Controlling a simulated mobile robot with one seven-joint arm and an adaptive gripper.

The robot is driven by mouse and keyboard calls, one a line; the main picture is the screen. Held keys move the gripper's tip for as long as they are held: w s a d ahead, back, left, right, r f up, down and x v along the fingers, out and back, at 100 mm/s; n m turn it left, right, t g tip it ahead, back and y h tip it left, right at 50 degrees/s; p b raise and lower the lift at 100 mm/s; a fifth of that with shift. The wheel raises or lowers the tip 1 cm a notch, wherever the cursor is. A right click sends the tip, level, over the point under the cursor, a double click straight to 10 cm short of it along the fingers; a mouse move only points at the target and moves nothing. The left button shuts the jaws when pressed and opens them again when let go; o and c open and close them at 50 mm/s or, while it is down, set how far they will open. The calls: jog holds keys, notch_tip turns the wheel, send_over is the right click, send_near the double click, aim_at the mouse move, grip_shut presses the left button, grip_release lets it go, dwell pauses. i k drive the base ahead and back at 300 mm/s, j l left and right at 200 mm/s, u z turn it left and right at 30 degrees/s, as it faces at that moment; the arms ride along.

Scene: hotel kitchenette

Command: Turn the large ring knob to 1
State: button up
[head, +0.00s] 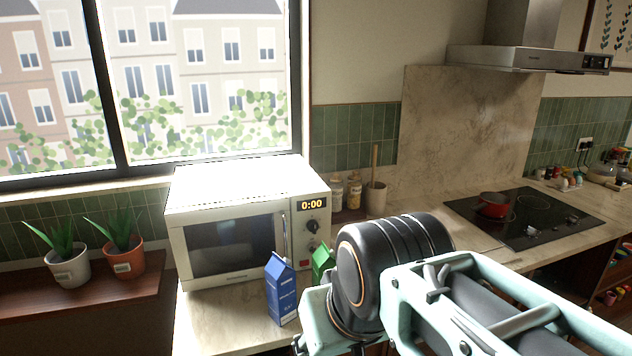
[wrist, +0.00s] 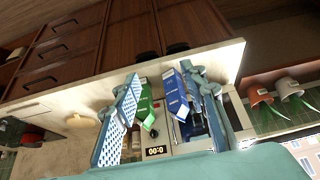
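The black cooktop (head: 545,205) is set in the counter at the right of the head view. Small knobs (head: 530,232) show near its front edge; they are too small to read, and I cannot tell which belongs to the large ring. A red pan (head: 493,205) stands on its left part. In the wrist view my gripper (wrist: 161,76) is open, its two fingers wide apart with nothing held. A green carton (wrist: 146,104) and a blue carton (wrist: 175,95) show between the fingers. In the head view my arm hides the gripper's fingers. The cooktop knobs are not discernible in the wrist view.
A white microwave (head: 240,200) reading 0:00 stands on the left counter, with the blue carton (head: 281,290) and green carton (head: 322,262) before it. A utensil crock (head: 376,197) and jars (head: 353,192) stand behind my arm. A range hood (head: 530,58) overhangs the cooktop.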

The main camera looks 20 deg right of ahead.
aim_at(531, 230)
jog(key=z, duration=1.8)
jog(key=i+l, duration=0.3)
jog(key=i, duration=0.25)
jog(key=i+l+u, duration=0.15)
jog(key=i+l, duration=0.15)
jog(key=i, duration=0.25)
jog(key=i+l, duration=0.4)
jog(key=i, duration=0.15)
jog(key=j+u, duration=0.05)
